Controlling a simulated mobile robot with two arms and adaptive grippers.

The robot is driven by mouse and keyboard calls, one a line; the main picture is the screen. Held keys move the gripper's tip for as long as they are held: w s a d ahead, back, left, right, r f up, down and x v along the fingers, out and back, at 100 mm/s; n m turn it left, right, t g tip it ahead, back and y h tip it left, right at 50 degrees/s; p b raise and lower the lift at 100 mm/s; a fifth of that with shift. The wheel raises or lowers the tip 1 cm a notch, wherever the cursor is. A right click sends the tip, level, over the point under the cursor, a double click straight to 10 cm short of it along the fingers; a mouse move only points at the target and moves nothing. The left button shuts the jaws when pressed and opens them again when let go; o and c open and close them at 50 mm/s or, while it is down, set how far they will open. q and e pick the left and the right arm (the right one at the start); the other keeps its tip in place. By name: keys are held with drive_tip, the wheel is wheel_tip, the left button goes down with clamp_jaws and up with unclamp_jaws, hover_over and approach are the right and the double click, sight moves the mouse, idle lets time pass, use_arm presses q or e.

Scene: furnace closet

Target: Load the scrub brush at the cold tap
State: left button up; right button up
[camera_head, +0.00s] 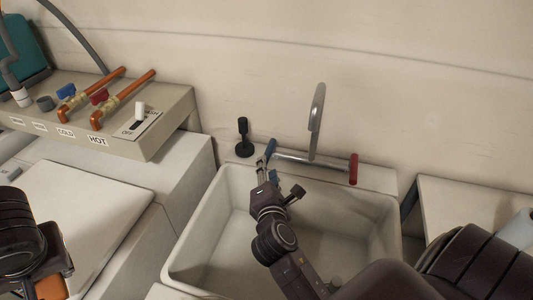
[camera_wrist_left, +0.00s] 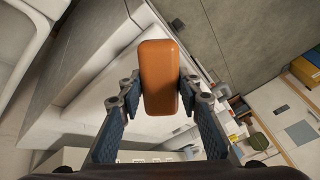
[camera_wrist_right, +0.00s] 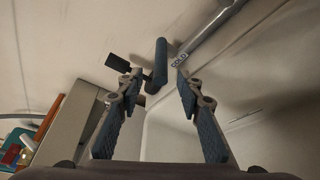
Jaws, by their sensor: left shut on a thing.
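An orange-brown block, seemingly the scrub brush (camera_wrist_left: 160,75), is between the fingertips of my left gripper (camera_wrist_left: 157,93). The gripper is shut on it; no bristles show. In the head view the brush (camera_head: 52,289) is at the bottom left edge, left of the sink. The cold tap's blue handle (camera_head: 271,149) is at the left end of the metal tap bar (camera_head: 310,161). My right gripper (camera_head: 263,171) is at this handle, fingers apart. In the right wrist view the blue handle (camera_wrist_right: 160,62) shows at the open fingertips; contact is unclear. "COLD" is printed on the bar.
The white sink (camera_head: 221,215) lies under the curved spout (camera_head: 316,120). A red handle (camera_head: 353,169) is at the bar's right end. A black upright knob (camera_head: 243,138) stands left of the taps. A panel with copper pipes (camera_head: 135,99) is at the left.

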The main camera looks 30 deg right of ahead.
sight(267, 156)
drive_tip(key=x, duration=0.8)
drive_tip(key=shift+c, duration=0.7)
drive_tip(key=shift+s, duration=0.1)
clamp_jaws()
drive_tip(key=shift+p, duration=0.3)
